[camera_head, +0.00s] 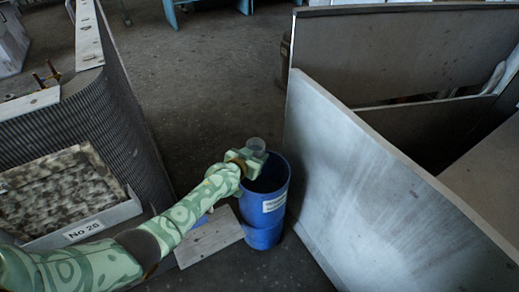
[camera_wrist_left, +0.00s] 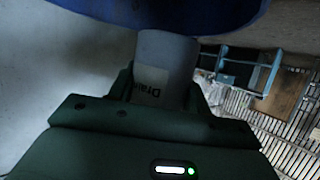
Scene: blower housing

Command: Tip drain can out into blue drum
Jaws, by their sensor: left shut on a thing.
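The drain can (camera_head: 257,146) is a small grey, cup-like can held over the far rim side of the blue drum. My left gripper (camera_head: 247,160) comes in from the left on a green patterned arm and is shut on the can. In the left wrist view the can (camera_wrist_left: 165,58) stands between the fingers, with part of a label reading "Drai" showing. The blue drum (camera_head: 275,204) stands on the floor, open at the top, with a white label. Its blue side (camera_wrist_left: 165,14) crosses the top of the wrist view. The can's contents and exact tilt cannot be told.
A large pale metal panel (camera_head: 365,190) stands close to the right of the drum. A ribbed housing (camera_head: 105,125) with a "No 26" tray (camera_head: 85,231) is at the left. A flat board (camera_head: 210,237) lies beside the drum. Open floor (camera_head: 210,80) lies behind.

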